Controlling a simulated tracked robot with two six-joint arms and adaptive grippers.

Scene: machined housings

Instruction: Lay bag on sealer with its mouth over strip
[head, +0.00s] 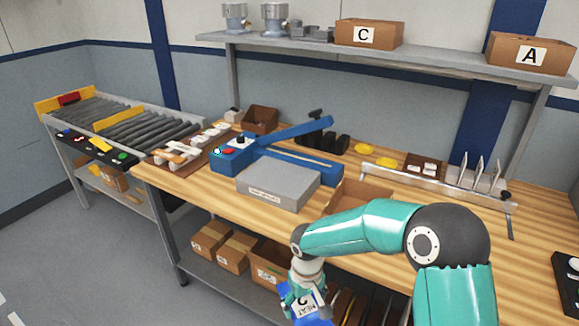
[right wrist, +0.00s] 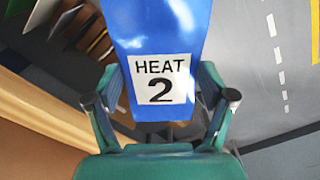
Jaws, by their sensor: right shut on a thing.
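The blue bag (head: 311,308) with a white label reading HEAT 2 hangs low in front of the bench. In the right wrist view the bag (right wrist: 165,30) fills the upper middle, between the fingers. My right gripper (right wrist: 160,98) is shut on the bag; it also shows in the head view (head: 304,284), below the bench's front edge. The blue sealer (head: 226,163) stands on the bench, with its arm (head: 290,132) raised. A pale strip (head: 300,158) runs along its bed, behind a grey platform (head: 277,188). My left gripper is out of view.
A metal rail (head: 435,185) lies farther right. White parts (head: 180,153) sit on the left. Boxes (head: 232,252) fill the lower shelf. The bench's right part (head: 535,205) has free room.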

